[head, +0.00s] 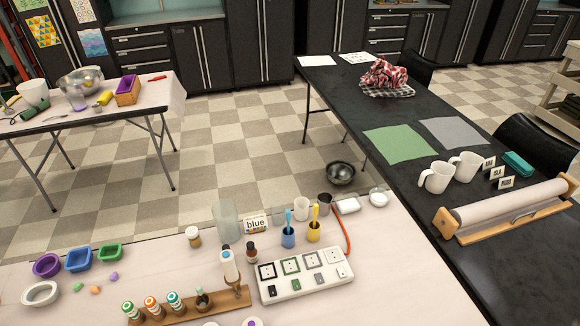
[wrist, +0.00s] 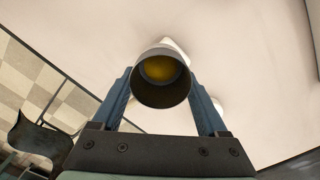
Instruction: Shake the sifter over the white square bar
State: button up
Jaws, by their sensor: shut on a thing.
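My gripper (wrist: 160,84) is shut on a dark metal cup-shaped sifter (wrist: 160,100) in the wrist view. Its round mouth faces the camera and something yellow shows inside. A white shape (wrist: 176,44) shows just behind the sifter, mostly hidden by it; I cannot tell whether it is the bar. In the head view a white squarish bar (head: 348,205) lies near the back right of the pale table (head: 150,260). A dark metal cup (head: 325,203) shows just left of it; I cannot tell whether it is the held sifter. My gripper is not recognisable in the head view.
Near the bar are a small white round dish (head: 378,198), a white cup (head: 301,208), blue (head: 288,238) and yellow (head: 314,232) cups with brushes, a white panel (head: 305,275) and bottles. A black table (head: 480,240) stands right.

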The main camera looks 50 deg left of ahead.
jog(key=shift+w, duration=0.1)
jog(key=w, duration=0.1)
jog(key=w+d, duration=0.1)
jog(key=w, duration=0.1)
jog(key=shift+r, duration=0.1)
jog(key=s, duration=0.2)
jog(key=shift+s+a, duration=0.45)
jog(key=shift+s, duration=0.15)
jog(key=shift+w, duration=0.1)
notch_tip(320, 180, up, 5)
jog(key=p, duration=0.5)
